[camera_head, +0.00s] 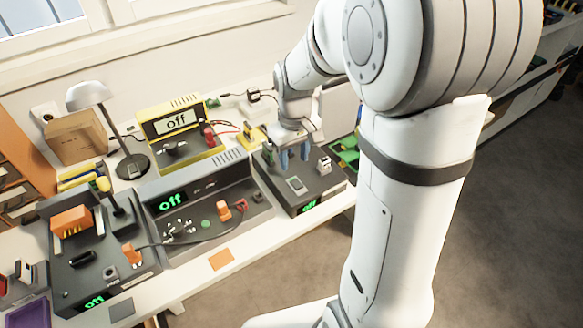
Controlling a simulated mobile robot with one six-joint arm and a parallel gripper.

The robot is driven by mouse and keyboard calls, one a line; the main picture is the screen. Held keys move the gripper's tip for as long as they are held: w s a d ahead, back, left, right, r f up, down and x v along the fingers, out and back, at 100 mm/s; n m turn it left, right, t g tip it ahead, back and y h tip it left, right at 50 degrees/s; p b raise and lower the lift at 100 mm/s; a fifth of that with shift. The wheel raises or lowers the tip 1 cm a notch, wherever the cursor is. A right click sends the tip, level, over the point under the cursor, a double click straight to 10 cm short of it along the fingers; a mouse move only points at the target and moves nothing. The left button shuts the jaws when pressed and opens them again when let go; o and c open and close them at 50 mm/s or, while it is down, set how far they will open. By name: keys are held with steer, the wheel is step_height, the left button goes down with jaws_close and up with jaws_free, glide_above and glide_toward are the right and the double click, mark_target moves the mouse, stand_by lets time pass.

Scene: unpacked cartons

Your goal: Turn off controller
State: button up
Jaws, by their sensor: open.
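A low black box (272,172) with a grey panel, a white switch block and a green "off" display on its front edge stands on the right of the bench. My gripper (293,157) is above this box, blue fingertips down and empty; I cannot tell whether it touches the box. A grey unit (236,176) with a green "off" display stands in the middle. A yellow unit (152,112) behind it reads "off" on a white display. A black station (70,262) at the left also reads "off". Which one is the controller is not marked.
A desk lamp (90,96) and a cardboard box (75,138) stand at the back left. A green tray (345,152) is right of the black box, partly behind my arm. Cables run behind the units. An orange card (221,259) lies on the bench's clear front strip.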

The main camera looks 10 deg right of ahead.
mark_target(294, 181)
step_height(294, 181, down, 6)
steer(key=shift+f+b, duration=0.25)
steer(key=shift+b, duration=0.05)
